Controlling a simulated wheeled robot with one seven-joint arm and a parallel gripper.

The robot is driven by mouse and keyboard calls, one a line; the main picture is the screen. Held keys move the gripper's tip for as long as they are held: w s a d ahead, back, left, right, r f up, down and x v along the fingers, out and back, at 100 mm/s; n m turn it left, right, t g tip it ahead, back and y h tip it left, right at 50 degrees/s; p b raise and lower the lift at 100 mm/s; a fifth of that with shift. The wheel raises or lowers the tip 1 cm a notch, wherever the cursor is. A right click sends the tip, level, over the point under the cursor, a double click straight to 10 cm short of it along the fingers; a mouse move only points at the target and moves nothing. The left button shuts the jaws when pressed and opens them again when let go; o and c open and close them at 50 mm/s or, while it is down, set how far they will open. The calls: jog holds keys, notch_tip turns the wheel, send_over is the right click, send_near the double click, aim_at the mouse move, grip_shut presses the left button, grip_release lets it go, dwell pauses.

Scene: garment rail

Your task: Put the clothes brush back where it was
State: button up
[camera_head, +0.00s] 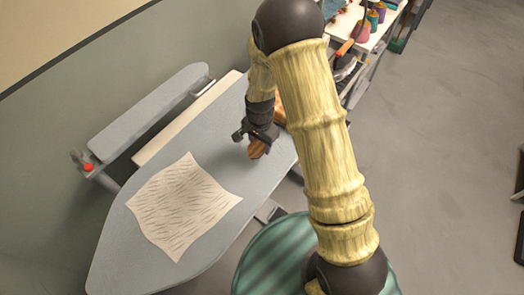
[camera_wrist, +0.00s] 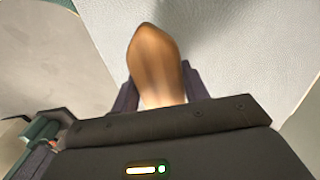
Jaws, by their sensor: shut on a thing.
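The wooden clothes brush (camera_wrist: 157,62) is between the fingers of my gripper (camera_wrist: 160,95) in the wrist view, and the gripper is shut on it. In the head view, part of the brown brush (camera_head: 257,149) sticks out below my gripper (camera_head: 250,137), above the grey ironing board (camera_head: 222,165). Another brown part shows on the far side of the gripper. Whether the brush touches the board is hard to tell. My arm hides part of the board's right end.
A cream patterned cloth (camera_head: 180,207) lies on the board. A narrow sleeve board (camera_head: 155,112) with a red knob stands by the wall. A white shelf (camera_head: 372,38) with coloured spools is at the top right. Open floor (camera_head: 440,150) lies to the right.

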jog(key=shift+w+d+f, duration=0.1)
jog(key=shift+d+f, duration=0.1)
jog(key=shift+f, duration=0.45)
jog(key=shift+f+p, duration=0.7)
jog(key=shift+f, duration=1.4)
jog(key=shift+f, duration=0.2)
jog(key=o, duration=1.1)
jog(key=shift+r, duration=0.1)
